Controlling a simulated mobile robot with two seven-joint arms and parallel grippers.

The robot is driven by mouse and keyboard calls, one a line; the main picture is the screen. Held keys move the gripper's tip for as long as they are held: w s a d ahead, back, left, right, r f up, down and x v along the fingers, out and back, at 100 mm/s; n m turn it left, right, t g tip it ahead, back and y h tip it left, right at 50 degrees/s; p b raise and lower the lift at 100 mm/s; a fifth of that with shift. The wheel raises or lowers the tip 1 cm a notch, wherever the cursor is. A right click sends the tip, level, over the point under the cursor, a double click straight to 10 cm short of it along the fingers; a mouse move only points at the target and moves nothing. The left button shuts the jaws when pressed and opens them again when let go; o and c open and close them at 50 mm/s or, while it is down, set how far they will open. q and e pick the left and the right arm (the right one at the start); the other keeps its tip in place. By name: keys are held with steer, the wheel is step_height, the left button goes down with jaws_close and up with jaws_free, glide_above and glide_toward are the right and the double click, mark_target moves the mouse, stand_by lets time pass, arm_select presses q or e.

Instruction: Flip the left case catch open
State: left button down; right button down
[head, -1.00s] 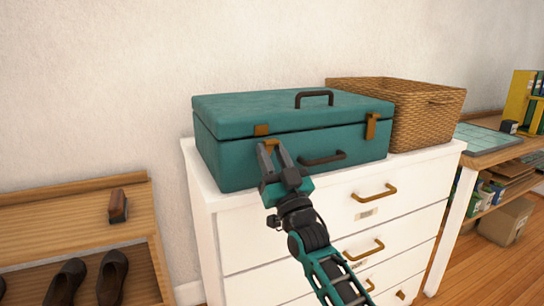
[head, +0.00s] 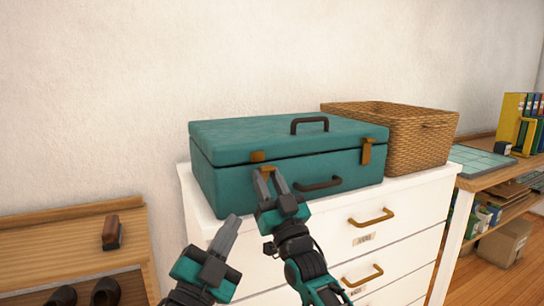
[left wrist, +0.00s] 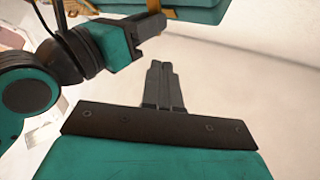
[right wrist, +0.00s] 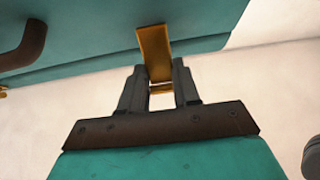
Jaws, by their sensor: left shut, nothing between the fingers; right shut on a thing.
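The teal case (head: 290,135) lies shut on top of the white dresser. Its left catch (head: 257,156) is a brass piece at the lid seam. My right gripper (head: 268,174) is at this catch, with a bit of brass between its fingers. In the right wrist view the catch (right wrist: 154,50) runs down to the fingertips (right wrist: 160,78). The fingers partly hide its lower end. The right catch (head: 366,152) hangs across the seam, untouched. My left gripper (head: 234,220) is shut and empty, below and left of the right gripper; its closed fingers also show in the left wrist view (left wrist: 162,85).
The white dresser (head: 405,212) carries the case and a wicker basket (head: 425,138). A dark handle (head: 318,184) sits on the case front, right of my right gripper. A wooden shoe bench (head: 70,230) stands at the left, a desk (head: 490,155) at the right.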

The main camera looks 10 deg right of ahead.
arm_select(q)
steer(key=s+d+r+m+g+h, duration=0.3)
steer(key=d+r+m+g+h, duration=0.45)
steer(key=m, duration=0.55)
steer(key=s+d+r+m+g+h, duration=0.35)
steer(key=d+m+g, duration=0.6)
steer(key=m, duration=0.35)
steer(key=s+d+f+m+g+y, duration=0.2)
steer(key=s+d+m+g+y, duration=0.25)
steer(key=m, duration=0.55)
steer(key=s+d+f+m+g+y, duration=0.1)
steer(key=d+f+m+g+y, duration=0.15)
steer(key=d+m+y, duration=0.6)
steer(key=w+a+m+t+y, duration=0.6)
steer(key=w+a+m+t, duration=0.1)
steer(key=w+a+m, duration=0.15)
steer(key=w+a+r+t+y, duration=0.3)
steer(key=a+r+y, duration=0.15)
steer(key=r, duration=0.25)
steer(key=w+a+r+t+y, duration=0.3)
steer(key=w+a+r, duration=0.1)
steer(key=a+r, duration=0.25)
steer(key=s+f+x, duration=0.1)
steer(key=f+x, duration=0.1)
steer(key=x, duration=0.9)
steer(key=shift+d+f, duration=0.35)
arm_select(e)
steer(key=shift+s+d+r, duration=0.1)
steer(key=shift+r, duration=0.3)
